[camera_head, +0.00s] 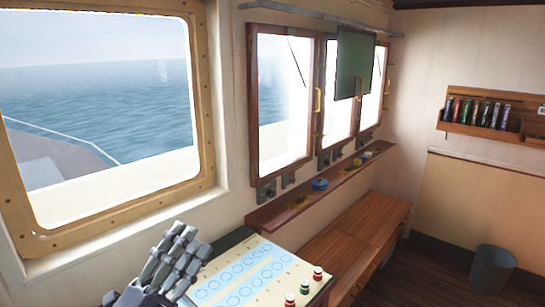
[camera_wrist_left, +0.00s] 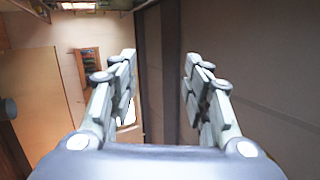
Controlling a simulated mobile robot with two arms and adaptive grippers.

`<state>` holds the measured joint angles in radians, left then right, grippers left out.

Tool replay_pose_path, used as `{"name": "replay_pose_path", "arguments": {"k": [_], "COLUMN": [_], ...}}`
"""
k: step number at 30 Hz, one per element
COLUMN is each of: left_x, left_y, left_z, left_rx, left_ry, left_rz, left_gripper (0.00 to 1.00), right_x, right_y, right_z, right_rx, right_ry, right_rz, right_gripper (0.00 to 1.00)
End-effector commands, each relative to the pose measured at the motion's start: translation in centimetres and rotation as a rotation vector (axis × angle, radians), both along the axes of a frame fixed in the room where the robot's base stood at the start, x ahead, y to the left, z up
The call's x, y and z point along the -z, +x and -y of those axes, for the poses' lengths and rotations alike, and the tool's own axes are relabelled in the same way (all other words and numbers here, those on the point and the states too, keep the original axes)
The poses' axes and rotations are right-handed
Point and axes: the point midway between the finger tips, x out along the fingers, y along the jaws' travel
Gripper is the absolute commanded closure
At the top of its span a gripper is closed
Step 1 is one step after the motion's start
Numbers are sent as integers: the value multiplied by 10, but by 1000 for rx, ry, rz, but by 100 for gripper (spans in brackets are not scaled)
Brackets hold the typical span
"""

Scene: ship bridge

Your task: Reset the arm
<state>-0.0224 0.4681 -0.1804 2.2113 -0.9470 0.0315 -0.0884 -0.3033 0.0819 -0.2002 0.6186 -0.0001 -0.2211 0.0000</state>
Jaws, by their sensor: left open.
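My left gripper (camera_head: 180,255) is at the bottom left of the head view, in front of the control panel (camera_head: 240,272) and covering part of its left side. In the left wrist view its two fingers (camera_wrist_left: 160,85) stand wide apart with nothing between them. Beyond them are a brown wall edge and, further off, a pale wall. My right gripper is in neither view.
The control panel carries blue circles and red and green knobs (camera_head: 304,286). A wooden bench (camera_head: 350,240) runs along the wall under a narrow shelf (camera_head: 320,188). A bin (camera_head: 492,268) stands on the floor at right. A book rack (camera_head: 490,125) hangs above.

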Motion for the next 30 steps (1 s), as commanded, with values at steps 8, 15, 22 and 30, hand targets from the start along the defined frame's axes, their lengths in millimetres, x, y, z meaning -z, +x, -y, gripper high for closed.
{"name": "replay_pose_path", "arguments": {"k": [8,15,22,30], "left_x": [106,245,329,378], "left_y": [0,-69,-166,-251], "left_z": [-86,-107,-83,-50], "left_rx": [-317,-587,-773,-896], "left_ry": [-547,-887,-1045,-1091], "left_rz": [-492,-1020,-1461,-1812], "left_gripper": [56,56,56,56], "right_x": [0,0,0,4], "right_y": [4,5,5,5], "right_z": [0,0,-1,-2], "right_rx": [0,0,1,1], "right_ry": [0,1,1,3], "right_rz": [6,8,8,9], "right_gripper": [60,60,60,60]}}
